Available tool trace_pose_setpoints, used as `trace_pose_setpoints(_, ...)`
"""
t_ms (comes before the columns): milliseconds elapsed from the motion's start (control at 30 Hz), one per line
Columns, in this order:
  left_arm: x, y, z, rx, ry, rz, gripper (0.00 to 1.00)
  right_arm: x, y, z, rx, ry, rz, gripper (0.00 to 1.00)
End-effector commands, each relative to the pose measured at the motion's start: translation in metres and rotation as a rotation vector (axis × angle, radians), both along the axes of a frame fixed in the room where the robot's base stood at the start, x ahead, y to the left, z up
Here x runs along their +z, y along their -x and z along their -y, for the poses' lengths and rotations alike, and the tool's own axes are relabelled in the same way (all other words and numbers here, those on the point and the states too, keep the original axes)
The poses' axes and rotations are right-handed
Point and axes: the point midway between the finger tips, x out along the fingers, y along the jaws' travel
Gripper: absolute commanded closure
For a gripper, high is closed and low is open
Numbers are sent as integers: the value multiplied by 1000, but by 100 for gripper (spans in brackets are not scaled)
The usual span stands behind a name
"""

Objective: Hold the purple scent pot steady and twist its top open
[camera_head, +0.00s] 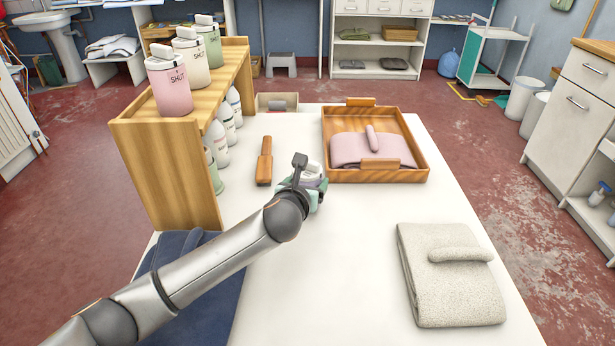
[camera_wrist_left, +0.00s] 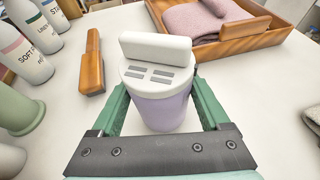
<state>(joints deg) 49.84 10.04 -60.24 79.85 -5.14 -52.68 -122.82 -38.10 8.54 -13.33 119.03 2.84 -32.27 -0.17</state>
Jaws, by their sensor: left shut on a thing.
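The purple scent pot (camera_wrist_left: 163,112) is in the left wrist view, with a lilac body. Its white top (camera_wrist_left: 158,68) has dark slots and a raised grip bar (camera_wrist_left: 156,47), and is seated on the body. My left gripper (camera_wrist_left: 161,100) has its green fingers on either side of the body, shut on it below the top. In the head view my left gripper (camera_head: 310,186) hides most of the pot; only a bit of the white top (camera_head: 312,169) shows. I cannot tell whether its base touches the table. My right gripper is not in view.
A wooden shelf (camera_head: 160,165) with several pots and bottles stands left on the white table (camera_head: 345,270). A wooden handled tool (camera_head: 265,162) lies beside the pot. A wooden tray (camera_head: 420,160) with a pink cloth is behind right. A grey folded cloth (camera_head: 445,290) lies front right.

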Motion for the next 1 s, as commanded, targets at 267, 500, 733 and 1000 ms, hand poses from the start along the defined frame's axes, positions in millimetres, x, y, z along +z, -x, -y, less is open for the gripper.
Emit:
trace_pose_setpoints(267,-8,0,1,-1,2,1,88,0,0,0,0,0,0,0)
trace_pose_setpoints(500,-8,0,0,-1,1,1,88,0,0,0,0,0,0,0)
trace_pose_setpoints(733,-10,0,0,-1,1,1,88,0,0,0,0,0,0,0)
trace_pose_setpoints(1000,-13,0,0,0,0,0,10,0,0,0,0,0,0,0)
